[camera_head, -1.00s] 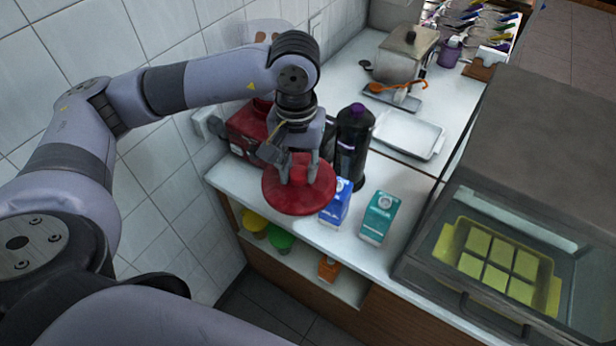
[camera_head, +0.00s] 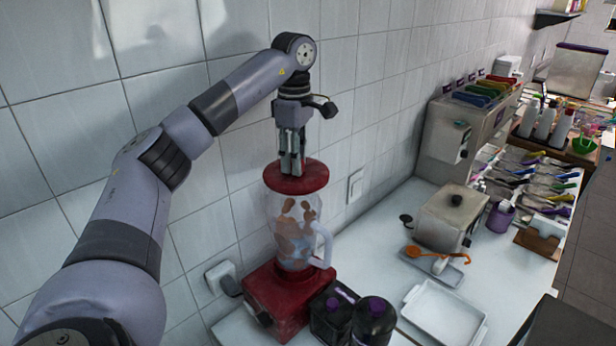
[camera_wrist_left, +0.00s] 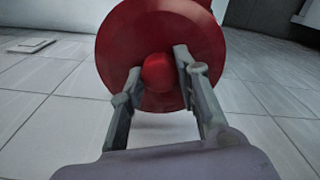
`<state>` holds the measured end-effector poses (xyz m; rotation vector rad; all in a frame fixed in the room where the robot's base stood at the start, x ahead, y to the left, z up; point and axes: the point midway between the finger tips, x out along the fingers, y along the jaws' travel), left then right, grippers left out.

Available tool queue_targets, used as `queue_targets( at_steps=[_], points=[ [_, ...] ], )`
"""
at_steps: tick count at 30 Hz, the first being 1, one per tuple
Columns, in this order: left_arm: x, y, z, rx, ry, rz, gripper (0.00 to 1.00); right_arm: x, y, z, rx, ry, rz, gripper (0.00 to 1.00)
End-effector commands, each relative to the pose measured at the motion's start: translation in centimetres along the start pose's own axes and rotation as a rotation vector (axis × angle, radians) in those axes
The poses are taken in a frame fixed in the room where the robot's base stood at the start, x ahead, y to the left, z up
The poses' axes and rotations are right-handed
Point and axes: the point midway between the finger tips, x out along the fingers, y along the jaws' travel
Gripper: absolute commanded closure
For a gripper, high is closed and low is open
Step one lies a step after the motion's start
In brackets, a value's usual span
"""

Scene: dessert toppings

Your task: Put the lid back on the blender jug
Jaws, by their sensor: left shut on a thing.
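The blender jug (camera_head: 291,232) is clear with brown smears inside and a pale handle. It stands upright on the red blender base (camera_head: 280,298) by the tiled wall. My left gripper (camera_head: 291,170) points down above the jug, shut on the knob of the red lid (camera_head: 308,179). The lid is level at the jug's mouth; I cannot tell whether it is seated or just above the rim. In the left wrist view the round red lid (camera_wrist_left: 194,40) fills the top, with its knob between the fingers (camera_wrist_left: 159,80). My right gripper is not in view.
Dark bottles (camera_head: 374,322) stand right of the base. A white tray (camera_head: 443,315), a grey lidded box (camera_head: 449,216) and a small tray with an orange spoon (camera_head: 428,253) lie further right. A wall socket (camera_head: 219,275) is left of the base.

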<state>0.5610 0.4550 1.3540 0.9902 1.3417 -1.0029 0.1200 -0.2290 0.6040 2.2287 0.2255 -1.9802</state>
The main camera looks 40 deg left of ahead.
Motion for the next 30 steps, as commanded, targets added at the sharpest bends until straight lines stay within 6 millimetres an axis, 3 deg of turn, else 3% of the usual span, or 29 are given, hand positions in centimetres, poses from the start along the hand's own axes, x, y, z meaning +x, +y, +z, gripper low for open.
queue_targets(
  at_steps=[2, 5, 12, 15, 19, 25, 30],
  points=[
    [-0.2, 0.0, -0.3, -0.018, -0.001, 0.000, 0.99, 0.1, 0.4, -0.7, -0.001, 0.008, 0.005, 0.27],
    [0.1, 0.0, -0.4, -0.025, -0.001, -0.002, 0.99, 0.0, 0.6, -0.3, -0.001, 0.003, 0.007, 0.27],
    [2.2, 0.0, -0.4, -0.023, 0.001, -0.004, 0.99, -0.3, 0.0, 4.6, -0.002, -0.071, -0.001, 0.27],
    [3.1, 0.0, -0.4, -0.022, 0.002, -0.003, 0.99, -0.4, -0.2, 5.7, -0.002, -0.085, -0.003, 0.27],
    [4.6, 0.0, -0.4, -0.021, 0.001, -0.003, 0.99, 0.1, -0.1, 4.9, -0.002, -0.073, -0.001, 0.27],
    [5.8, 0.0, -0.4, -0.021, 0.000, -0.001, 0.99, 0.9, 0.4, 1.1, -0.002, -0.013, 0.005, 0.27],
    [6.2, 0.0, -0.4, -0.021, 0.001, -0.001, 0.99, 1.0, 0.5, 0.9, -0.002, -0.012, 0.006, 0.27]
  ],
)
